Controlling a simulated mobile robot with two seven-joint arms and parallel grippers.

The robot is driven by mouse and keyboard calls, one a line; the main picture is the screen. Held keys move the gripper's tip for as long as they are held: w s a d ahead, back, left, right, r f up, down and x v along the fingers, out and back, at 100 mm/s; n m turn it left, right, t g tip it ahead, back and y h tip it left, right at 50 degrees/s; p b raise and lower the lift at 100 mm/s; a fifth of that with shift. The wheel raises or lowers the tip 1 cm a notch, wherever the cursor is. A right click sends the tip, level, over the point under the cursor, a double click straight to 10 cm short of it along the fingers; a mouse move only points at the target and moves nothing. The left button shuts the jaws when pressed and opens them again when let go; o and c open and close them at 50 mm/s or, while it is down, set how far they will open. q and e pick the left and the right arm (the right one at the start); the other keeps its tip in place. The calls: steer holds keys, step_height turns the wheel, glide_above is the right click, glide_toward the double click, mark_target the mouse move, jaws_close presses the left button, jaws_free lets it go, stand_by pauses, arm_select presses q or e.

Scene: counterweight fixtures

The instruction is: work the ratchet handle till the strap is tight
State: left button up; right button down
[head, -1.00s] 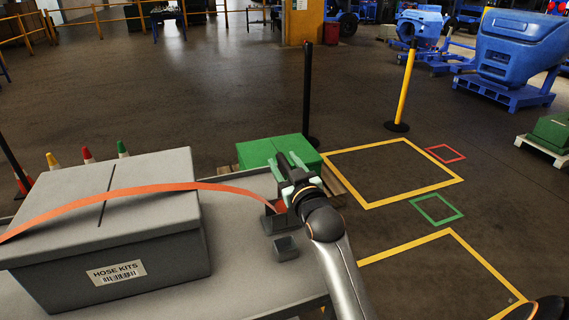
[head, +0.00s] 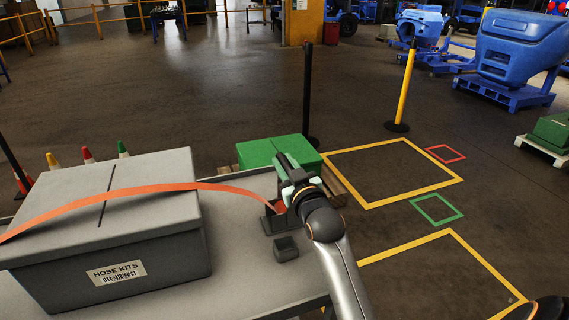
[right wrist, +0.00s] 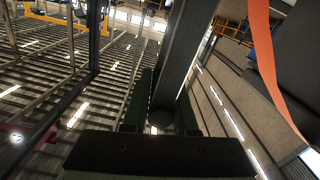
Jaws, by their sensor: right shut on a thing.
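The orange strap (head: 150,191) arches loosely over the grey box (head: 105,220) labelled HOSE KITS. Its right end runs down to the dark ratchet (head: 278,222) at the right side of the grey table. My right gripper (head: 287,170) is above the ratchet, shut on the handle, which its fingers mostly hide in the head view. In the right wrist view the dark bar of the handle (right wrist: 187,45) runs between the two greenish fingers (right wrist: 163,112). The strap (right wrist: 263,45) hangs at the right there.
A small grey block (head: 286,249) sits on the table (head: 240,285) in front of the ratchet. A green crate (head: 262,152) stands just beyond the table. Black (head: 307,95) and yellow (head: 405,90) posts stand behind. Floor at the right is mostly clear, with painted outlines.

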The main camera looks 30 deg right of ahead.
arm_select(q)
steer(key=shift+r, duration=0.15)
arm_select(e)
steer(key=shift+d, duration=0.15)
stand_by(0.5)
arm_select(q)
steer(key=shift+a+r+p, duration=0.4)
steer(key=shift+p, duration=0.4)
arm_select(e)
steer(key=s+d+f+m, duration=0.3)
steer(key=d+f+m, duration=0.4)
steer(key=d+m, duration=0.5)
steer(key=shift+f, duration=0.35)
arm_select(q)
steer(key=shift+s, duration=0.1)
steer(key=shift+s+f, duration=0.1)
steer(key=shift+s, duration=0.05)
arm_select(e)
steer(key=c, duration=0.7)
jaws_free()
steer(key=shift+c, duration=0.2)
arm_select(q)
steer(key=shift+a, duration=0.1)
arm_select(e)
steer(key=v, duration=1.2)
steer(key=shift+s, duration=0.3)
